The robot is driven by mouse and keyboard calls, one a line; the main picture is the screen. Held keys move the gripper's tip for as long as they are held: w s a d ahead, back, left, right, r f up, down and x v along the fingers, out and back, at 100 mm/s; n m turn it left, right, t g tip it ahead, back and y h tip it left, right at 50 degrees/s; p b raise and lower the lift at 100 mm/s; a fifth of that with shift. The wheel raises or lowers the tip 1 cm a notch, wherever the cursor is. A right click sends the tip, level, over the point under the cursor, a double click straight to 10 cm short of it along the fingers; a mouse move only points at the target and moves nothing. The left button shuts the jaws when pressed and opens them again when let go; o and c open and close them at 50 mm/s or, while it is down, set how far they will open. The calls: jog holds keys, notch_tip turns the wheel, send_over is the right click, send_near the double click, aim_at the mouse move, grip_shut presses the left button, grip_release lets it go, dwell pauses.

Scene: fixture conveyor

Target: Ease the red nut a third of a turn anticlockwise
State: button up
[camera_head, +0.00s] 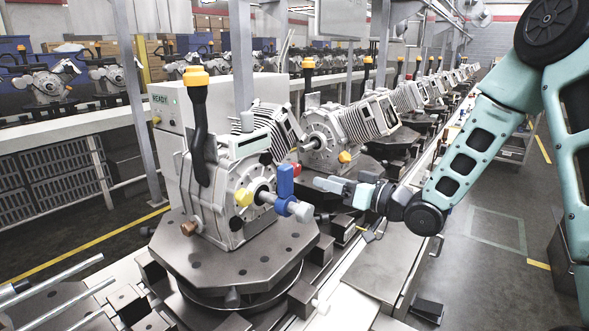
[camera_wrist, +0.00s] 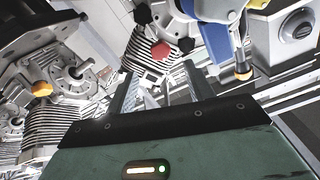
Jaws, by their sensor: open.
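The red nut (camera_wrist: 160,50) is a small hexagon on the side of the near grey engine (camera_wrist: 178,28), seen in the wrist view just beyond and between my fingertips. In the head view only a small bit of the red nut (camera_head: 293,169) shows, behind the blue handle. My gripper (camera_wrist: 161,73) is open and empty, its two dark fingers apart and pointing at the nut. In the head view my gripper (camera_head: 324,184) reaches in from the right, close to the engine's right side. It appears apart from the nut; the exact gap cannot be told.
The blue handle (camera_head: 286,180) and a grey shaft stick out near my gripper. The engine stands on a grey octagonal plate (camera_head: 215,269). More engines line the conveyor behind, one (camera_head: 320,140) close by. Floor (camera_head: 497,236) on the right is mostly open.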

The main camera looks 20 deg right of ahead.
aim_at(297, 173)
jog(key=p+x, duration=0.2)
jog(key=x, duration=0.8)
jog(key=shift+w+a, duration=0.2)
jog(key=shift+w, duration=0.05)
jog(key=c, duration=1)
